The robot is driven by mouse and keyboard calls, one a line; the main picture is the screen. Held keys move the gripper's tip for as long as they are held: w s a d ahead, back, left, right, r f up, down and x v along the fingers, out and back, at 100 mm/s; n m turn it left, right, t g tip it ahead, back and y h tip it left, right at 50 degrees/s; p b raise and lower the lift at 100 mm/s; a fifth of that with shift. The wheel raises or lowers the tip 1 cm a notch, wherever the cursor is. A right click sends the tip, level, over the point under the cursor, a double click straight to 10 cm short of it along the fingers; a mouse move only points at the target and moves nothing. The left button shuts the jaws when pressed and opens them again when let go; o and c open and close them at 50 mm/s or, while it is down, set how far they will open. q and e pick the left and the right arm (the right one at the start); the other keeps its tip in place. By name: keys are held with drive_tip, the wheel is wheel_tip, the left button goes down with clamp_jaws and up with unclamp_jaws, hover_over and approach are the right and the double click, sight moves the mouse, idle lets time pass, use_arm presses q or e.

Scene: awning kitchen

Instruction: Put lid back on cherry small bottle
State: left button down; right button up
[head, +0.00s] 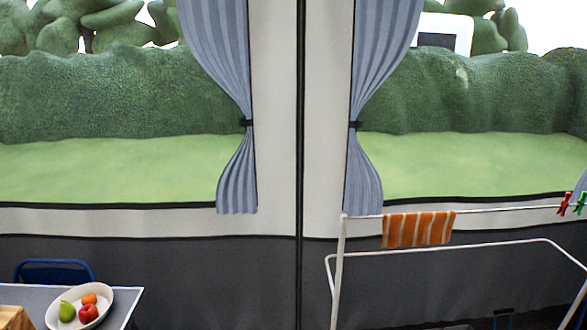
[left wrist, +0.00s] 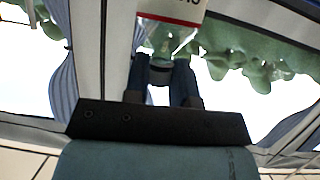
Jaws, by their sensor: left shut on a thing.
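In the left wrist view, my left gripper (left wrist: 161,82) has its two dark fingers close together, shut on a small bottle. The bottle (left wrist: 172,12) looks clear, with a white label that has a red band and dark letters cut off by the top edge. A dark band or cap sits between the fingertips; I cannot tell whether it is the lid or the neck. The wrist view is upside down, with hedge and sky behind. No gripper, bottle or loose lid shows in the head view. My right gripper is not in view.
A table (head: 125,300) at the lower left bears a white bowl (head: 62,298) with a pear, an apple and an orange. A blue chair (head: 55,270) stands behind it. At right is a white drying rack (head: 341,260) with an orange striped towel (head: 418,229) and pegs.

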use_arm(q)
drive_tip(key=shift+s, duration=0.15)
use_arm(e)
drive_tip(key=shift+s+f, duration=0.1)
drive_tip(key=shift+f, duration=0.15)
use_arm(q)
drive_tip(key=w+d+m+g+h, duration=0.1)
drive_tip(key=w+d+m+h, duration=0.1)
drive_tip(key=d, duration=0.4)
drive_tip(key=w+d+r+m+g+h, duration=0.1)
drive_tip(key=w+d+m+h, duration=0.2)
drive_tip(key=d, duration=0.3)
drive_tip(key=w+d+m+g+h, duration=0.1)
drive_tip(key=w+d+m+h, duration=0.1)
drive_tip(key=d, duration=0.4)
drive_tip(key=shift+w+r+m+h, duration=0.2)
drive_tip(key=shift+w+m+h, duration=0.25)
drive_tip(key=shift+h, duration=0.35)
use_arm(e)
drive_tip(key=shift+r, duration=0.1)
use_arm(q)
drive_tip(key=shift+s, duration=0.1)
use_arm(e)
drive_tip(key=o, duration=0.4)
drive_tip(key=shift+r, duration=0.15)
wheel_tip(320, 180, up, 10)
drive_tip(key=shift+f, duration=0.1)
